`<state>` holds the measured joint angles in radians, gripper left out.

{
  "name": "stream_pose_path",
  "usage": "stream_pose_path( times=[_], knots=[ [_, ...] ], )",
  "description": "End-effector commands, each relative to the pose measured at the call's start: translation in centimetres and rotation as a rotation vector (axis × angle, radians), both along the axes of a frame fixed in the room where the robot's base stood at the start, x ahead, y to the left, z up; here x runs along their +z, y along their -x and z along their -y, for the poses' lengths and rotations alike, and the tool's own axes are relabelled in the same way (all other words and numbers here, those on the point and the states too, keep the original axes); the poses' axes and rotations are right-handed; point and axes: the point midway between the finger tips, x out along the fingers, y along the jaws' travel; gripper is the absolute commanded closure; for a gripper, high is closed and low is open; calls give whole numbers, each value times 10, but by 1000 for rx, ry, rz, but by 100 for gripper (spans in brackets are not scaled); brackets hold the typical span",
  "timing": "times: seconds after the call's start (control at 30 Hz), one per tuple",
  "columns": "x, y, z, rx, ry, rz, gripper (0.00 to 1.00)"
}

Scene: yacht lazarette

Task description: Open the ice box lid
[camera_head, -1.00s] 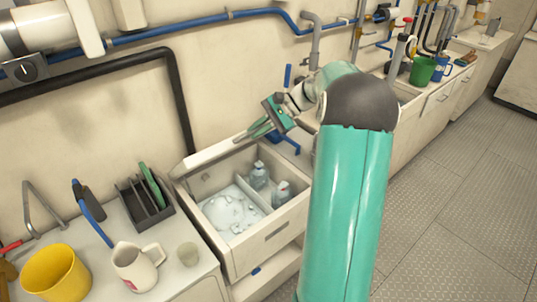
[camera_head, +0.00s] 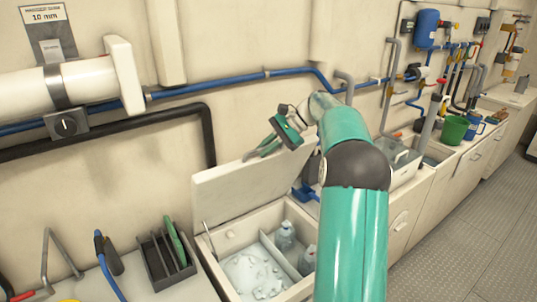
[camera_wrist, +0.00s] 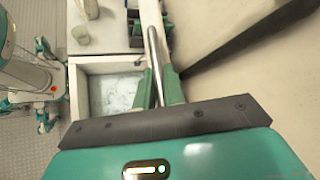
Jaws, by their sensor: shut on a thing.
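The ice box (camera_head: 225,283) is open on top, with ice (camera_head: 255,275) in its left part and bottles (camera_head: 285,236) to the right. Its pale lid (camera_head: 240,185) stands raised and steeply tilted behind the opening, with its broad face showing. In the wrist view my green fingers (camera_wrist: 157,90) are shut on a grey metal bar, the lid handle (camera_wrist: 153,55). The box's ice compartment also shows in the wrist view (camera_wrist: 112,95), left of the fingers. The exact contact is partly hidden in the head view.
A dark rack (camera_head: 165,262) with a green board stands on the counter left of the box. A black pipe (camera_head: 110,126) and a blue pipe (camera_head: 225,82) run along the wall behind. A blue item (camera_head: 306,193) lies right of the lid.

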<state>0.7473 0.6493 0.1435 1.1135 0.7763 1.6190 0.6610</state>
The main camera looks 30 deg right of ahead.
Motion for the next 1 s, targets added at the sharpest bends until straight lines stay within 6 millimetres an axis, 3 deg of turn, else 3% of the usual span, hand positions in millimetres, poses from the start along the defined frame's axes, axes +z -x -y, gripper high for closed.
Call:
stream_pose_path(
  times=[0.67,0.7,0.8,1.0],
  knots=[
    [3,-1,2,-5,3,-3,100],
    [3,-1,2,-5,3,-3,83],
    [3,-2,2,-4,2,-3,67],
    [3,-3,1,-2,2,-2,67]
  ],
)
